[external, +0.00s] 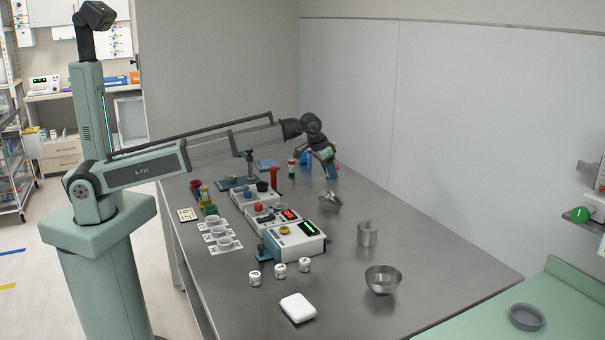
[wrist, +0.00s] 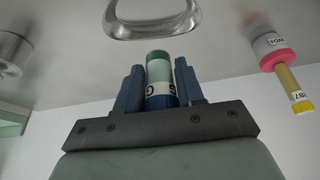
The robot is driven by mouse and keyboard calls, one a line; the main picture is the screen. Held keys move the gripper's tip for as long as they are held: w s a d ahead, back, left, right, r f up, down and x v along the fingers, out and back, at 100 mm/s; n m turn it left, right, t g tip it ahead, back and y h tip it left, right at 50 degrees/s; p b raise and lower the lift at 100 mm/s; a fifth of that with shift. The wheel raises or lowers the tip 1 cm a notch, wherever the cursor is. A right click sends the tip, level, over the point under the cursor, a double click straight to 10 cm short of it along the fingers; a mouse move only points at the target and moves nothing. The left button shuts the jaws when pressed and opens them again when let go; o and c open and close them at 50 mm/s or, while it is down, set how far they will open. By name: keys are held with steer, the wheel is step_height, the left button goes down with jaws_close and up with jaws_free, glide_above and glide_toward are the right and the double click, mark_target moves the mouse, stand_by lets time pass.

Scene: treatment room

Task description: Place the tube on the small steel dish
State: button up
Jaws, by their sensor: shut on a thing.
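My gripper (external: 329,166) is over the far part of the steel table. In the wrist view its two blue fingers stand on either side of a tube (wrist: 159,68), which has a green upper part, a dark blue lower part and a white label. The fingers are shut on the tube. I cannot make out the tube clearly in the external view. A small shiny steel dish (external: 330,198) sits on the table just below and in front of my gripper. A steel dish rim (wrist: 152,36) shows at the top of the wrist view, apart from the tube and cut off by the frame.
A lidded steel jar (external: 367,234) and a steel bowl (external: 383,281) stand nearer on the right. Boxed instruments (external: 293,241) fill the table's middle left. A pink and yellow item (wrist: 284,68) shows in the wrist view. The table's right side is mostly clear.

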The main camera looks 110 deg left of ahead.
mark_target(333, 204)
steer(key=shift+w+d+m, duration=0.25)
steer(key=shift+d+m, duration=0.1)
steer(key=shift+m, duration=0.15)
steer(key=shift+f, duration=5)
steer(key=shift+f, duration=0.15)
steer(key=o, duration=1)
steer(key=v, duration=1.2)
steer(key=shift+a, duration=0.15)
